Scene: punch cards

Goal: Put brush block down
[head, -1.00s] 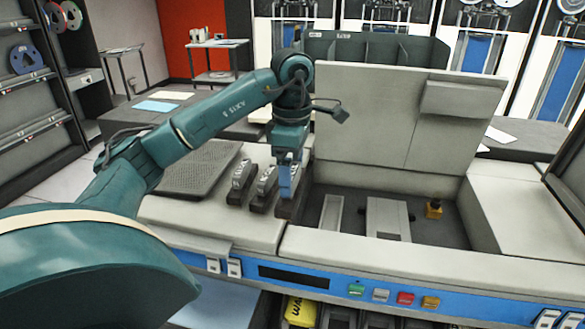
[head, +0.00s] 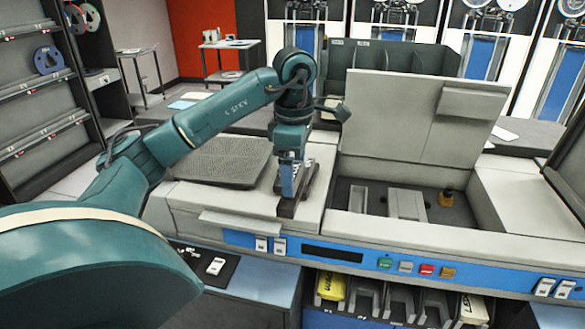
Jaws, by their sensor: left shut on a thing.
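My left gripper (head: 289,190) is shut on a dark brush block (head: 287,209) at the middle of the head view. The block is low at the light top of the machine (head: 250,212), left of the open bay. I cannot tell whether it touches the surface. More dark and metallic block shapes (head: 310,178) show just behind and right of the fingers, partly hidden by the gripper. My right gripper is not in view.
The open bay (head: 350,200) with grey rails lies right of the gripper, under a raised lid (head: 400,115). A dark textured plate (head: 225,160) lies to the left. Coloured buttons (head: 426,270) line the blue front panel.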

